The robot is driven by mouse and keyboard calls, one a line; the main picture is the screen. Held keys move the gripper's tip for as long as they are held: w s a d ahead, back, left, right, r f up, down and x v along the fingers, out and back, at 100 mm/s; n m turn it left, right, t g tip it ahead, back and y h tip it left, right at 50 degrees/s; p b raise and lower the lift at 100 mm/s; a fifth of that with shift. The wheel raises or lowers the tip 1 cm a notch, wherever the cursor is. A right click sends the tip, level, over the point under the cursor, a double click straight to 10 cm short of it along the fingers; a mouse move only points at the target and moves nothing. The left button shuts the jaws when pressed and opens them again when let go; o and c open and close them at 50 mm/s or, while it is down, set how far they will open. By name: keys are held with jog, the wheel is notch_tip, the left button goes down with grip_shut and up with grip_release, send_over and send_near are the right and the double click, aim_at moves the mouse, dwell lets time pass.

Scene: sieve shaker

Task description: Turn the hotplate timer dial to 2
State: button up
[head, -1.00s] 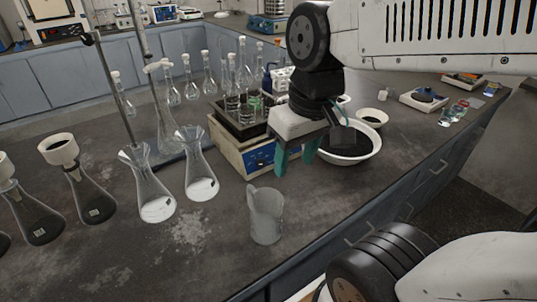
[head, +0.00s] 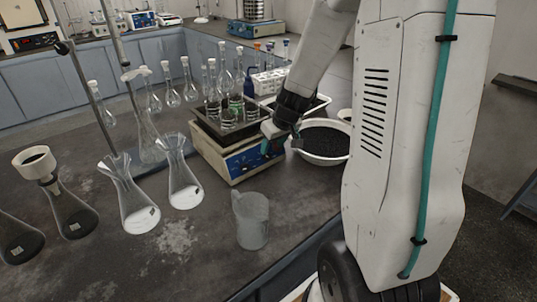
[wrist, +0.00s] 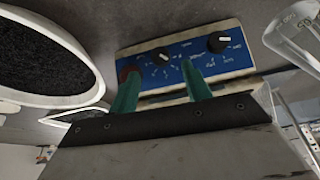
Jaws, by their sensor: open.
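The hotplate (head: 212,156) stands on the bench in the head view, with a blue front panel (head: 243,161). In the wrist view, the panel (wrist: 205,64) carries a black dial (wrist: 161,56) with a pale pointer mark and another black dial (wrist: 218,42) farther right. Which one is the timer, and their exact settings, are too small to read. My gripper (head: 274,144) is close to the panel's right end. In the wrist view its two green fingers (wrist: 159,68) are apart, one on each side of the first dial; contact cannot be told. A reddish part shows beside the left fingertip.
A white bowl of dark granules (head: 322,143) stands right of the hotplate, close to my gripper. A tray of glassware (head: 205,122) sits on the hotplate. An empty beaker (head: 251,222) and several flasks (head: 183,188) stand in front and to the left.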

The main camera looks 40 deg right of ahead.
aim_at(268, 155)
jog(key=x, duration=0.5)
jog(key=shift+w+f, duration=0.1)
jog(key=shift+f, duration=0.2)
jog(key=c, duration=1)
